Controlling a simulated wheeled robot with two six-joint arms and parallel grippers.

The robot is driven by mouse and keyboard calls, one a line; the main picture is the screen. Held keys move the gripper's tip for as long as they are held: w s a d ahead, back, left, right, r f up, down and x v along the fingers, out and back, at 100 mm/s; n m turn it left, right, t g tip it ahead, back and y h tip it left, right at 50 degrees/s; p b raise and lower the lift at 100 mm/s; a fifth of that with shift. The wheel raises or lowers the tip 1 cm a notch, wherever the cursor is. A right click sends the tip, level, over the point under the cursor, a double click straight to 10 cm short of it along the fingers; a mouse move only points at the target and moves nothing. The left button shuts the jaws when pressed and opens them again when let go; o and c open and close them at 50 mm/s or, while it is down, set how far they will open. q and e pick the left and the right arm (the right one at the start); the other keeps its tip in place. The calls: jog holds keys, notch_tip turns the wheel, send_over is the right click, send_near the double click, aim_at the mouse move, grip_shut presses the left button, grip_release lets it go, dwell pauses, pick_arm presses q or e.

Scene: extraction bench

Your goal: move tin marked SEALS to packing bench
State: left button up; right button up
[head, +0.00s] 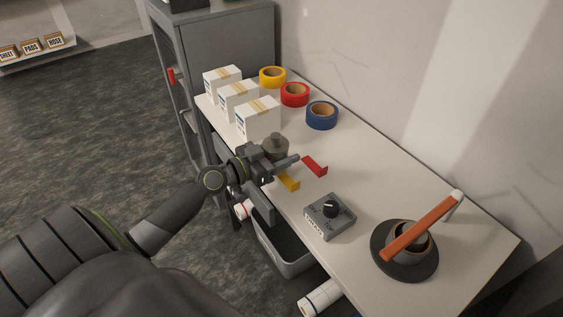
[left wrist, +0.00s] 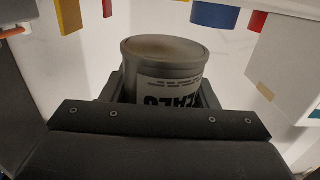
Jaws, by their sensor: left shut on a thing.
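The tin marked SEALS (left wrist: 165,75) is a grey round tin with a pale label whose dark letters read upside down and are partly hidden. It stands between the fingers of my left gripper (left wrist: 160,100) in the left wrist view. In the head view the tin (head: 277,149) shows behind my left gripper (head: 274,163), with its lower part hidden. The gripper is shut on it, over the near edge of the white bench (head: 376,173). I cannot tell whether the tin touches the bench top. My right gripper is not in view.
White boxes (head: 258,117) and yellow, red and blue (head: 322,117) tape rolls stand behind the tin. Red (head: 315,166) and yellow (head: 290,183) brackets lie close by. A grey dial box (head: 329,215) and an orange-handled tool (head: 421,226) are nearer right. A grey bin (head: 285,252) is below.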

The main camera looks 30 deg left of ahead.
pick_arm(q)
notch_tip(320, 180, down, 2)
jog(key=shift+w+f+b, duration=0.1)
jog(key=shift+f+b, duration=0.15)
jog(key=shift+b, duration=0.05)
jog(key=o, duration=1.4)
jog(key=shift+f, duration=0.1)
jog(key=shift+c, duration=0.2)
